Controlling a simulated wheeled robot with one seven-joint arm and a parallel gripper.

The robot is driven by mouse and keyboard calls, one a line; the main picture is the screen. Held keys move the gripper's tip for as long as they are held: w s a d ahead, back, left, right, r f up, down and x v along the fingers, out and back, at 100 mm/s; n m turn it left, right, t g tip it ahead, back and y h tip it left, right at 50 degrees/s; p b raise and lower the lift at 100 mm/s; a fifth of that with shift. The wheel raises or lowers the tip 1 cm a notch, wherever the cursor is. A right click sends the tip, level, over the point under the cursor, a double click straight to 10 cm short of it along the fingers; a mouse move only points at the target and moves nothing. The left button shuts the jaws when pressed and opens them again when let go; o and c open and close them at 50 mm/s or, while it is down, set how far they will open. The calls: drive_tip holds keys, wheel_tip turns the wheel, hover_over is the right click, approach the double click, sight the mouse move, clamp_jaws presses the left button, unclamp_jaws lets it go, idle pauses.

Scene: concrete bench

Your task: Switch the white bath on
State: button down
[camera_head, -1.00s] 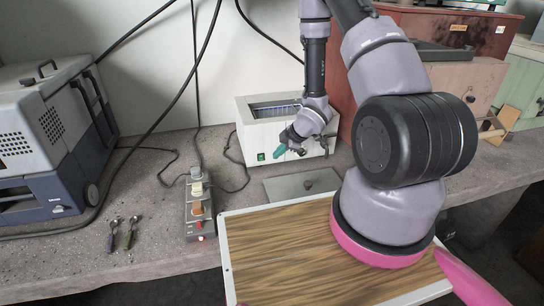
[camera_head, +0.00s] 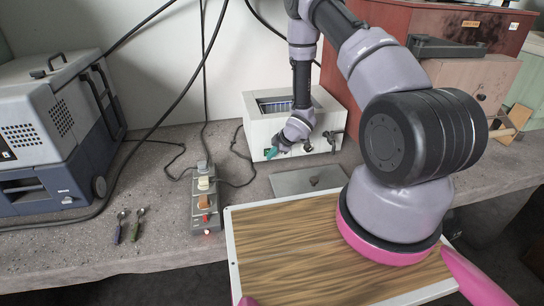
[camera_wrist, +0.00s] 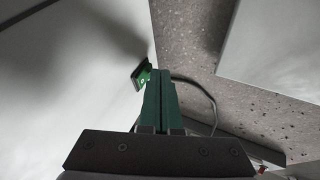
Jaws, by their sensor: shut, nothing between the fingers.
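The white bath (camera_head: 258,125) stands at the back of the bench, with its basin open at the top and a small tap on the right of its front. My gripper (camera_head: 272,153) is at the lower left of the bath's front, its green fingers shut and empty. In the head view the gripper covers the bath's switch. In the wrist view a green lit switch (camera_wrist: 143,77) shows on the pale front panel, right by the tips of my shut fingers (camera_wrist: 160,78). I cannot tell whether they touch it.
A metal lid (camera_head: 290,183) with a knob lies before the bath. A power strip (camera_head: 205,212) with cables stands left of it. Two spoons (camera_head: 138,226) and a grey-blue machine (camera_head: 50,140) are further left. A red cabinet (camera_head: 385,25) stands at the right.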

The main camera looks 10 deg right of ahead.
drive_tip(key=shift+w+f, duration=0.1)
drive_tip(key=shift+w, duration=0.1)
idle(0.4)
drive_tip(key=shift+r, duration=0.85)
